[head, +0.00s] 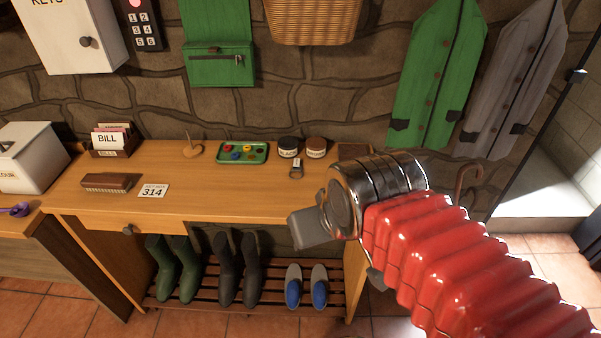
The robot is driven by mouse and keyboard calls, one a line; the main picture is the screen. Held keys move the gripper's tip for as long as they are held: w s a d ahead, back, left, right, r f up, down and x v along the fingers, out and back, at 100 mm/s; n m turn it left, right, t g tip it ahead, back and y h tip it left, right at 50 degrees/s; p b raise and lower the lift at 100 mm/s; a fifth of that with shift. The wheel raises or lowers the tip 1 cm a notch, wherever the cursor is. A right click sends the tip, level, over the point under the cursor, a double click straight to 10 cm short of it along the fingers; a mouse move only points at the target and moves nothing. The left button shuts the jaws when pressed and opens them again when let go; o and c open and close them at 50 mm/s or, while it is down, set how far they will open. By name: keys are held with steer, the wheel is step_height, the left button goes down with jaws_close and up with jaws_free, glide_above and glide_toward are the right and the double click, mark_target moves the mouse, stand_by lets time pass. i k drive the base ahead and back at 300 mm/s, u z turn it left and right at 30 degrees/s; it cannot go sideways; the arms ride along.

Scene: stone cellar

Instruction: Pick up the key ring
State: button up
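A small item with a metal ring and a dark tag, which looks like the key ring (297,170), lies on the wooden bench top (225,205), just in front of two small jars. My gripper (312,228) is in front of the bench's front edge, below and slightly right of the key ring in the picture, and apart from it. A grey finger part shows at its left end; the rest is hidden by my arm, so its opening does not show. I see nothing held in it.
Two polish jars (290,147), a green tray (243,153) with coloured pieces, a small spike stand (192,148), a brush (110,182) and a "314" card (153,191) share the bench. Boots and slippers stand on a slatted rack (270,299) below. Bare wood lies left of the key ring.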

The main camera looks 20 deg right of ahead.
mark_target(295, 167)
steer(key=u, duration=0.55)
steer(key=k, duration=1.35)
steer(key=u, duration=0.7)
steer(key=i, duration=1.45)
steer(key=z, duration=0.8)
steer(key=i, duration=0.9)
steer(key=z, duration=0.65)
